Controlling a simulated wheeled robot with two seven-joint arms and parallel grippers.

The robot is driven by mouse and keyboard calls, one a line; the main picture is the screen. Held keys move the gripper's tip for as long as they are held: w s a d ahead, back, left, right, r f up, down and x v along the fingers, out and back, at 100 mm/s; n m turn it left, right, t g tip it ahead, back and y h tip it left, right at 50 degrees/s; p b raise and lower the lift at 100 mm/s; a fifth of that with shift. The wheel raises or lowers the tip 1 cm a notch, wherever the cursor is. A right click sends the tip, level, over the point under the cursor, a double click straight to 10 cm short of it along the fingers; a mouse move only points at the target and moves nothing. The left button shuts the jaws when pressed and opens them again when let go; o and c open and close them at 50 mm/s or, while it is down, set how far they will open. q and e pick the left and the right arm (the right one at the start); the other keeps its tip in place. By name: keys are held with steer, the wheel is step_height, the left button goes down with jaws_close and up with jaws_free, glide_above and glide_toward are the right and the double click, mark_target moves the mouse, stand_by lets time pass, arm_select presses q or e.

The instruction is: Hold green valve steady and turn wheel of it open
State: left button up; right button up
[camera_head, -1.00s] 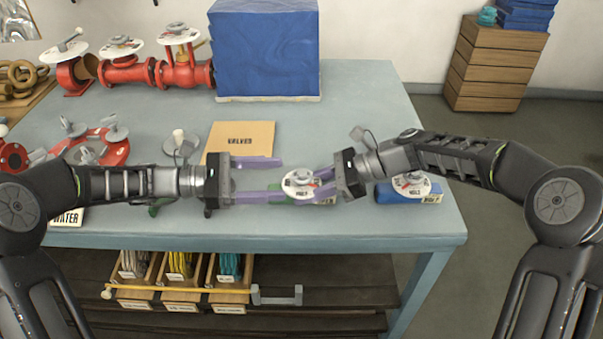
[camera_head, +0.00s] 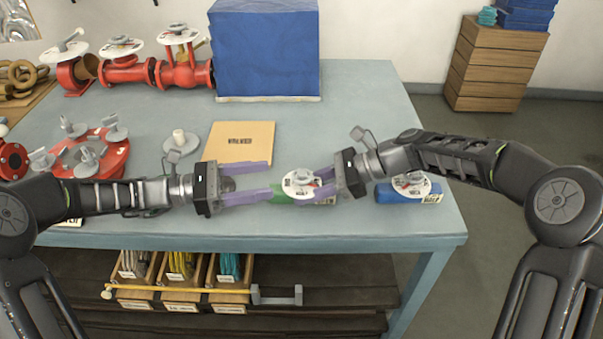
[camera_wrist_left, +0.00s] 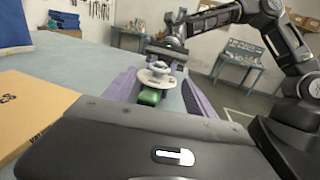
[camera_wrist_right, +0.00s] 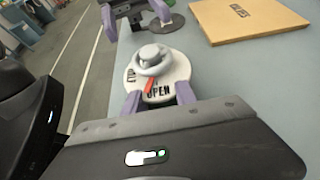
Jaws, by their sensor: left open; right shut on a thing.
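The green valve (camera_head: 284,194) lies near the front edge of the table, with a white disc (camera_head: 301,183) and a small grey wheel on top. My right gripper (camera_head: 322,182) is shut on the valve from the right. In the right wrist view its fingers reach below the near edge of the disc, and the exact contact is hidden. The wheel (camera_wrist_right: 153,60) shows there, with a red pointer by the word OPEN. My left gripper (camera_head: 270,181) is open and empty, left of the valve, with its fingers spread and pointing at it. The green body (camera_wrist_left: 149,97) shows between them in the left wrist view.
A blue valve (camera_head: 396,193) with a similar disc lies just right of my right gripper. A brown folder (camera_head: 240,143) lies behind my left gripper. A red flanged part (camera_head: 105,150) is at left, and a blue box (camera_head: 265,50) stands behind.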

mark_target(302, 173)
arm_select(q)
steer(key=d, duration=0.3)
steer(key=w+d, duration=0.1)
steer(key=d, duration=0.5)
steer(key=shift+w+d, duration=0.15)
steer(key=shift+w, duration=0.2)
steer(key=shift+c, duration=0.4)
steer(key=c, duration=1.3)
steer(key=shift+r+n+t+y, duration=0.1)
steer(key=shift+n+t+y, duration=0.35)
steer(key=shift+n+t, duration=0.6)
steer(key=shift+r+n+t+y, duration=0.1)
steer(key=shift+n+t+y, duration=0.45)
steer(key=shift+t, duration=0.9)
steer(key=shift+f+n+t+y, duration=0.15)
steer(key=shift+n+t+y, duration=0.25)
steer(key=shift+n+t, duration=0.5)
steer(key=o, duration=1.4)
steer(key=shift+m+g+h, duration=0.3)
steer(key=shift+m+g, duration=0.2)
steer(key=shift+m, duration=0.1)
